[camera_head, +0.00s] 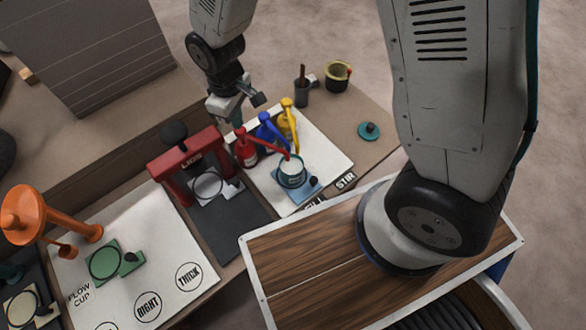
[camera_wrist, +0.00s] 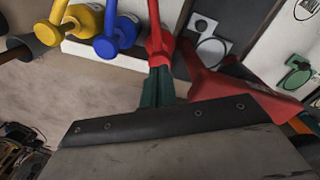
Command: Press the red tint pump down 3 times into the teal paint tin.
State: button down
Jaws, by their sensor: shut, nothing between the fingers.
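The red tint pump (camera_head: 246,152) stands at the left end of a row of pumps on the white mat, with its spout reaching right over the teal paint tin (camera_head: 292,174). The tin is open, with pale content, and sits on a blue holder. My gripper (camera_head: 238,120) is shut and empty, just above the red pump's head. In the wrist view, its dark green fingers (camera_wrist: 158,82) meet the red pump (camera_wrist: 158,45) in the picture; whether they touch it I cannot tell. The tin does not show clearly in the wrist view.
A blue pump (camera_head: 269,130) and a yellow pump (camera_head: 288,117) stand close beside the red one. A red lid press (camera_head: 187,165) stands to the left. A dark cup with a stick (camera_head: 302,92) and a yellow-rimmed pot (camera_head: 338,75) are behind. A teal lid (camera_head: 369,131) lies right.

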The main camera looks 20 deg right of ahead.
jog(key=shift+f, duration=0.15)
jog(key=shift+f, duration=1.3)
jog(key=shift+r, duration=1.45)
jog(key=shift+f, duration=0.1)
jog(key=shift+f, duration=1.4)
jog(key=shift+r, duration=1.5)
